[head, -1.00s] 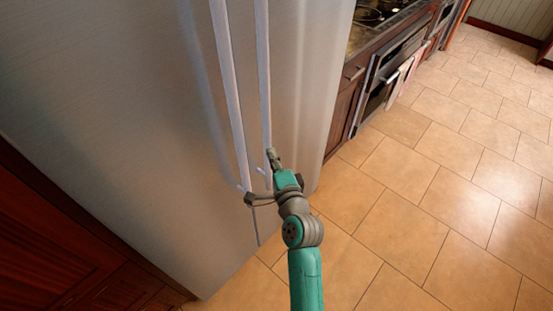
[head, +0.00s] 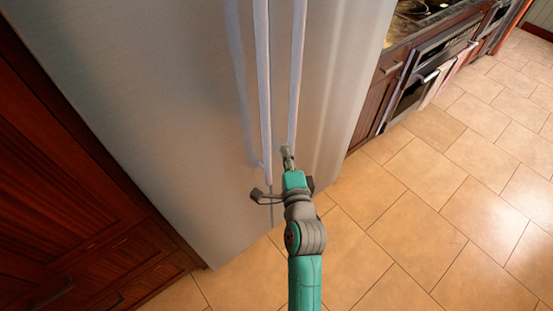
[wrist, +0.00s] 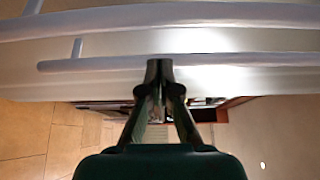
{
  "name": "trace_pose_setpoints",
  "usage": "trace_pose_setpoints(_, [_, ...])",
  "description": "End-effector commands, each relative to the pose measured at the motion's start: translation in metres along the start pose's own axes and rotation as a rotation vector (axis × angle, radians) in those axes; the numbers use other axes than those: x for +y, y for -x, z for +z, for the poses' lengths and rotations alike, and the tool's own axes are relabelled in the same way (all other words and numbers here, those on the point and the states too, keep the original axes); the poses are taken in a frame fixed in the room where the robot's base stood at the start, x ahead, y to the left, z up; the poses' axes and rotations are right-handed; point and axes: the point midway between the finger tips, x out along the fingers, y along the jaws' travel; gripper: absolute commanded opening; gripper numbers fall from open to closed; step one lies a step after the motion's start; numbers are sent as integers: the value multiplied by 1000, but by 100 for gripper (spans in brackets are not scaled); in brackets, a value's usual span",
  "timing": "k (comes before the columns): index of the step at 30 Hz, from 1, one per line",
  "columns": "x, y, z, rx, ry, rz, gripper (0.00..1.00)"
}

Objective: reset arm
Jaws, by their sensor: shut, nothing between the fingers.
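My gripper (head: 288,152) is at the end of my green and grey arm, in front of the steel fridge (head: 180,90). In the head view its tip overlaps the lower end of the right fridge handle (head: 297,70); I cannot tell whether they touch. In the wrist view the fingers (wrist: 159,68) meet at their tips and hold nothing. The fridge's long handles cross the upper part of the wrist view, with one handle (wrist: 110,62) close to the fingertips. The left handle (head: 263,90) also shows in the head view.
Dark wooden cabinets (head: 60,170) stand left of the fridge. A counter with a stovetop and an oven (head: 425,85) runs along the back right. The tiled floor (head: 430,200) to the right is clear.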

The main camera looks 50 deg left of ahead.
Motion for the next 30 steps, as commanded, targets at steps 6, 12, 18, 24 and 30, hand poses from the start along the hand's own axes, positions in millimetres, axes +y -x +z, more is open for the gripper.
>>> trace_pose_setpoints(6, [0,10,25,-1,1,0,0])
trace_pose_setpoints(12, [0,13,31,0,0,-2,0])
trace_pose_setpoints(18, [0,13,30,2,1,-1,0])
trace_pose_setpoints(24, [23,43,3,57,65,21,0])
trace_pose_setpoints(30, [67,126,-55,192,239,80,0])
